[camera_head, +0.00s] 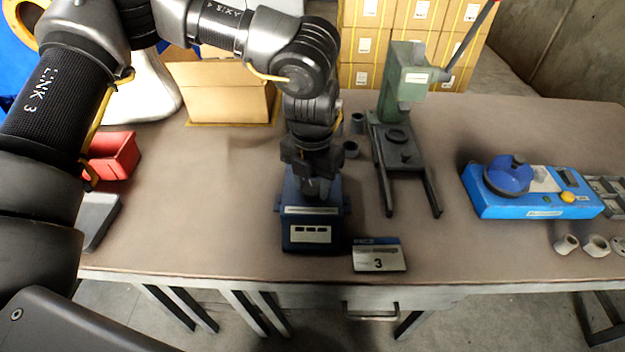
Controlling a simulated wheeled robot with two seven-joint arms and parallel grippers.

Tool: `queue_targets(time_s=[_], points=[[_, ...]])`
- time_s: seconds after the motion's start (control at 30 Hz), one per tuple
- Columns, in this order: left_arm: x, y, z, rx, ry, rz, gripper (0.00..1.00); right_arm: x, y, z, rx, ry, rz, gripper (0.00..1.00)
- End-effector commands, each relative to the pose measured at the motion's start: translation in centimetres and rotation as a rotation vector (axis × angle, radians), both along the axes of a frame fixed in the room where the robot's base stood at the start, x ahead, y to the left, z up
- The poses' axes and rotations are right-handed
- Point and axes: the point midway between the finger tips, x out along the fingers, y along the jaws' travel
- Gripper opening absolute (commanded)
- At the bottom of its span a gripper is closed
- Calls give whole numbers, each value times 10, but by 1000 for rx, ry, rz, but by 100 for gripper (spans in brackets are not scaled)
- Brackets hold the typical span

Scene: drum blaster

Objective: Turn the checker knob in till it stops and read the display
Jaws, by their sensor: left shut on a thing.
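The dark blue checker (312,216) stands on the table near its front edge. Its display (309,234) is on the front face and shows several dark digit blocks, too small to read. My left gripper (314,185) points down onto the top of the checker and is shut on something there. The checker knob is hidden by the gripper, so its position cannot be told. My right gripper is not in view.
A green press (405,85) stands behind right. A blue device with a round dial (530,190) and several grey rings (566,245) are farther right. A red bin (112,156) and cardboard box (225,90) are left.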

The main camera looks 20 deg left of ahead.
Motion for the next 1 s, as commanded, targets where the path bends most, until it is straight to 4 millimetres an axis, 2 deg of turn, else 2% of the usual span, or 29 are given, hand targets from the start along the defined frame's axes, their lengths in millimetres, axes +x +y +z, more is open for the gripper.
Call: queue_targets(time_s=[0.4, 1.0], points=[[1, 0, 1, -1, -4, -207, 18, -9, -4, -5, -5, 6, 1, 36], [2, 0, 1, -1, -6, -243, 18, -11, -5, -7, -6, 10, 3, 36]])
